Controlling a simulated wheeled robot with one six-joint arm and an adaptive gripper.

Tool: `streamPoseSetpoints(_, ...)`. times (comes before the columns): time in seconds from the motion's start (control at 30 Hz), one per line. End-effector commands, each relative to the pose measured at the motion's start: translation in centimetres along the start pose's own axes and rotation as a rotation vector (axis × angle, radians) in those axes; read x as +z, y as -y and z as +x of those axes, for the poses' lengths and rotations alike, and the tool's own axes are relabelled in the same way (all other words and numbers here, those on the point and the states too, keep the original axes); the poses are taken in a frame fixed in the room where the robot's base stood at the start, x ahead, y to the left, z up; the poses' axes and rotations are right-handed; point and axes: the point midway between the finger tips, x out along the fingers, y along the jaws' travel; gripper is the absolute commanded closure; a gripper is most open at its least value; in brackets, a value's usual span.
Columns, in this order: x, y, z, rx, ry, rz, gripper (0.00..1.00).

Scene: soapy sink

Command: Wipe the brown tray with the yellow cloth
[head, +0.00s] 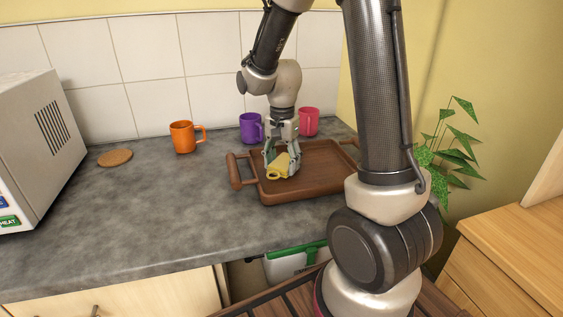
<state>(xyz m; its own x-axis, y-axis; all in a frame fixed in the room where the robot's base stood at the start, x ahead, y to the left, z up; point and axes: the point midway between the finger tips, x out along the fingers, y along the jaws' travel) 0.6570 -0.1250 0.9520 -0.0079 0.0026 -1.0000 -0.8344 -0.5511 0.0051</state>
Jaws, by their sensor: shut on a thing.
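The brown tray (292,191) lies on the grey counter, with a raised rim and a handle at its left end. Its right front part is hidden behind my arm. The yellow cloth (278,172) is bunched up at the left part of the tray. My gripper (281,160) points down over the tray and is shut on the cloth. The cloth appears to be at the tray's surface, but I cannot tell whether it presses on it.
A purple mug (250,127) and a pink mug (309,121) stand behind the tray. An orange mug (182,137), a cork coaster (115,158) and a microwave (30,150) are to the left. The counter's front left is clear. A plant (455,150) is at right.

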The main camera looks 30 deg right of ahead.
Motion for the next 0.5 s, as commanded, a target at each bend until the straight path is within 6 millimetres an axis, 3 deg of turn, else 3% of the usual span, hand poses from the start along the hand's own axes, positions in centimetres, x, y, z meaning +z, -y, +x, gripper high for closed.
streamPoseSetpoints(0.5,-0.1,0.2,-5.3,-0.006,-0.005,-0.001,0.68)
